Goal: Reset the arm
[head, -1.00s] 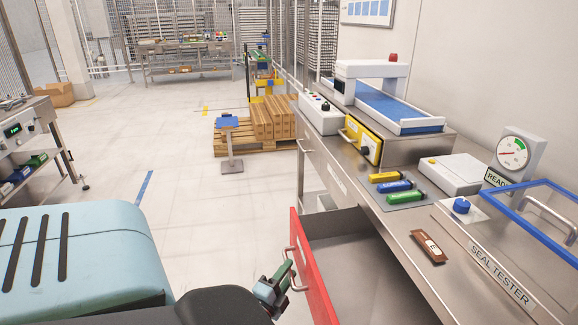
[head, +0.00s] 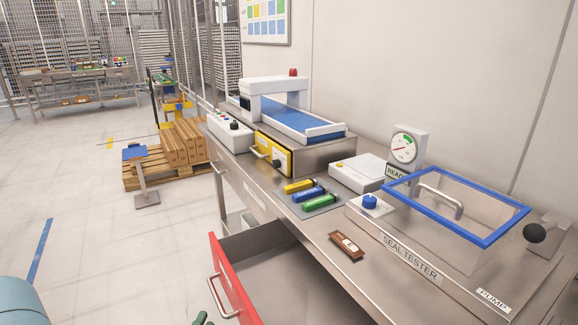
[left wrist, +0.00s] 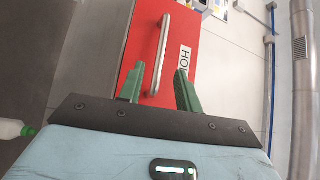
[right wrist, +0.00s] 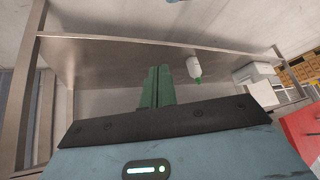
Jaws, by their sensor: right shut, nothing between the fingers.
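My left gripper (left wrist: 158,82) is open, its green fingers apart with nothing held. In the left wrist view the red drawer front (left wrist: 190,35) and its metal handle (left wrist: 161,50) lie beyond the fingertips. In the head view only a green bit of this gripper (head: 201,318) shows at the bottom edge, below the handle (head: 217,297). The drawer front (head: 232,285) stands pulled out from the bench.
The steel bench carries a seal tester with a blue-framed lid (head: 455,210), colored cylinders (head: 308,195), a brown packet (head: 347,245) and a conveyor (head: 290,115). A white bottle (right wrist: 193,67) shows in the right wrist view. Floor left of the drawer is clear.

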